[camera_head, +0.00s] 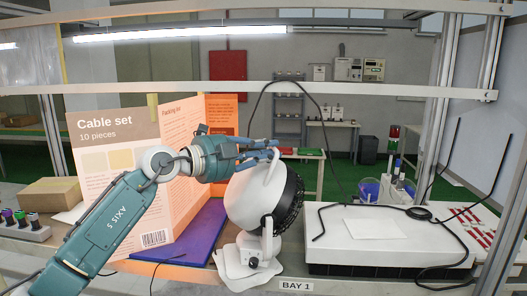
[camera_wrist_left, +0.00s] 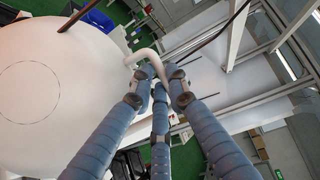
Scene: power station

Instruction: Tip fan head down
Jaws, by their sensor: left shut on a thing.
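The white fan stands on the bench on its white base (camera_head: 250,262). Its rounded white head (camera_head: 245,200) faces right, with the dark grille (camera_head: 291,200) on the right side. My left gripper (camera_head: 268,149) reaches in from the left, at the top of the fan head, shut on the curved white handle (camera_head: 274,168). In the left wrist view the smooth back of the fan head (camera_wrist_left: 50,95) fills the left side. There the blue fingers (camera_wrist_left: 162,82) close around the handle (camera_wrist_left: 147,54). My right gripper is out of view.
A tall folded cable set board (camera_head: 120,140) stands behind my left arm, with a purple mat (camera_head: 200,232) below it. A white box-like unit (camera_head: 410,240) with loose black cable lies right of the fan. A cardboard box (camera_head: 52,194) sits at the left.

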